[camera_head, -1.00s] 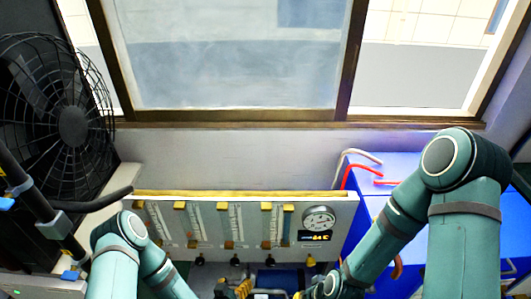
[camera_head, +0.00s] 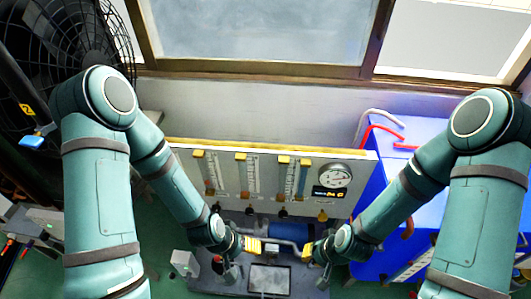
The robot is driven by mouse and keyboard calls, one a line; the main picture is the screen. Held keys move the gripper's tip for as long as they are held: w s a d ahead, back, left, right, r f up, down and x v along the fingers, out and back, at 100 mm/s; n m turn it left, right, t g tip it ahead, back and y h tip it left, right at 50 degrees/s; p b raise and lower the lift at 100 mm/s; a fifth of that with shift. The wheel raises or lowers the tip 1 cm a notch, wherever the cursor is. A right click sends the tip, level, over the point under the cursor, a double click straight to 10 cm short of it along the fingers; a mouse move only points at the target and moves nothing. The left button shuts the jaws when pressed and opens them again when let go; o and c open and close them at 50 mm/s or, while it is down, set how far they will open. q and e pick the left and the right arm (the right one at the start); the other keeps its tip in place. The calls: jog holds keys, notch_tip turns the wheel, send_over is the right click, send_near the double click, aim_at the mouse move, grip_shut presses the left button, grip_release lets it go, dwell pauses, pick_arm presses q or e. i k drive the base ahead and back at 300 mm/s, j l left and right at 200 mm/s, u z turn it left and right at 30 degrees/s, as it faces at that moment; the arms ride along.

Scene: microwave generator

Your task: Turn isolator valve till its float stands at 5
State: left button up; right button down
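A pale upright panel (camera_head: 228,158) carries several clear float tubes (camera_head: 245,176) with yellow caps. Labels and float readings are too small to read, so I cannot tell which knob is the isolator valve. My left gripper (camera_head: 252,245) is in front of and below the panel. My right gripper (camera_head: 308,252) is to its right, below the yellow knob and apart from it. Their fingers are too small to tell open from shut.
A round gauge (camera_head: 335,176) and a small display (camera_head: 329,193) are at the panel's right end. A blue cylinder (camera_head: 290,231) lies behind the grippers. A blue cabinet (camera_head: 365,210) with hoses stands right. A black fan (camera_head: 60,40) stands left.

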aim_at(216, 208)
jog(key=u, duration=0.8)
